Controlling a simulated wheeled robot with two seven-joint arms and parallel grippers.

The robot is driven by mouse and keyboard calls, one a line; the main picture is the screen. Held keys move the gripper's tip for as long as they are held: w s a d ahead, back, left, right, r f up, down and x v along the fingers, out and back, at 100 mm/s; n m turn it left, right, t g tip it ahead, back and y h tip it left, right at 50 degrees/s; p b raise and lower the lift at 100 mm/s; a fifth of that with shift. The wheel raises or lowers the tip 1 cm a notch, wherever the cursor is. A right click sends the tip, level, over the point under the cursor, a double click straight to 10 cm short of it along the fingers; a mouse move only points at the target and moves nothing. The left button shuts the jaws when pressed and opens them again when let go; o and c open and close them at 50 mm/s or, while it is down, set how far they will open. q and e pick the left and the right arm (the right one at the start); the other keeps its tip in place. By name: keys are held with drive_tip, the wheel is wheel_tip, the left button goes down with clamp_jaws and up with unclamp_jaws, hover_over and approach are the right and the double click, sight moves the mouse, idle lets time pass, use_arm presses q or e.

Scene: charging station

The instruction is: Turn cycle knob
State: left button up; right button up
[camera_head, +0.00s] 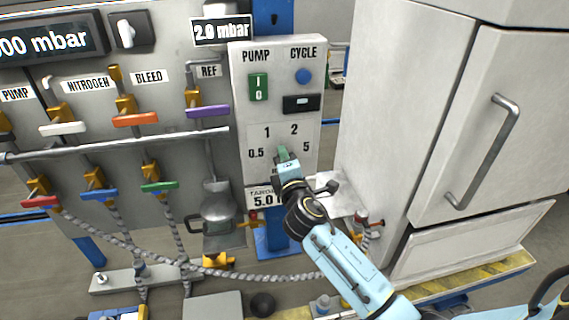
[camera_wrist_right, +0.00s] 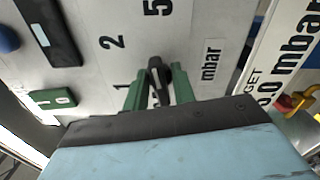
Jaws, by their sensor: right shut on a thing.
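The pale control panel (camera_head: 242,130) carries a dial marked 0.5, 1, 2 and 5. The dark dial knob (camera_wrist_right: 155,66) shows in the wrist view between the green fingers of my right gripper (camera_wrist_right: 156,84). The right gripper, also in the head view (camera_head: 284,154), is shut on this knob, and its body hides the knob in the head view. A round blue knob or button (camera_head: 304,76) sits under the CYCLE label, higher on the same panel and apart from the gripper. It also shows at the wrist view's left edge (camera_wrist_right: 8,40). My left gripper is not in view.
A green PUMP switch (camera_head: 259,87) and a black rectangular part (camera_head: 301,103) sit above the dial. Left are several coloured valve handles, including a purple one (camera_head: 207,111), and a horizontal pipe (camera_head: 120,143). A white cabinet (camera_head: 385,110) stands close on the right.

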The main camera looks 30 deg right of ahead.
drive_tip(key=shift+m+b, duration=0.35)
drive_tip(key=shift+m, duration=0.75)
drive_tip(key=o, duration=0.7)
drive_tip(key=b+v, duration=0.1)
drive_tip(key=v, duration=1.2)
drive_tip(key=shift+s, duration=0.2)
